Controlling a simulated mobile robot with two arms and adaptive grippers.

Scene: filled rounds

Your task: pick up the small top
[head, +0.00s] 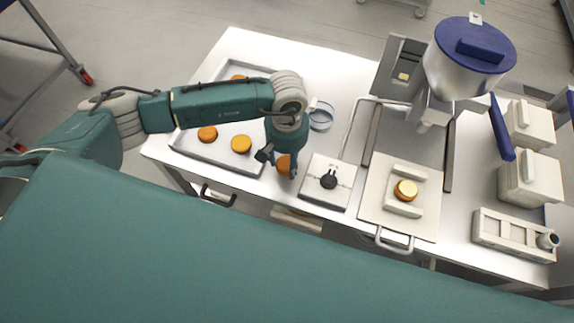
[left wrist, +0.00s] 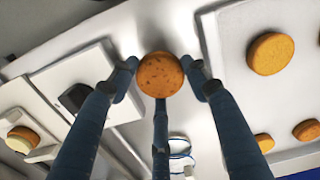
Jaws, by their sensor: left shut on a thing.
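A small orange-brown round top (head: 284,165) is held in my left gripper (head: 279,168), which is shut on it. It is over the strip between the tray and the dial box. In the left wrist view the speckled top (left wrist: 160,75) sits between the three dark fingers of the gripper (left wrist: 160,80). My gripper hides part of it in the head view. A round with a pale yellow face (head: 405,189) sits on a white holder (head: 403,172) to the right; it also shows in the left wrist view (left wrist: 22,139). My right gripper is not in view.
A metal tray (head: 180,148) at the left holds several rounds, such as one near its front edge (head: 241,144). A box with a black dial (head: 329,181) stands right of my gripper. A blue-lidded hopper machine (head: 468,65) and white boxes (head: 530,180) stand further right.

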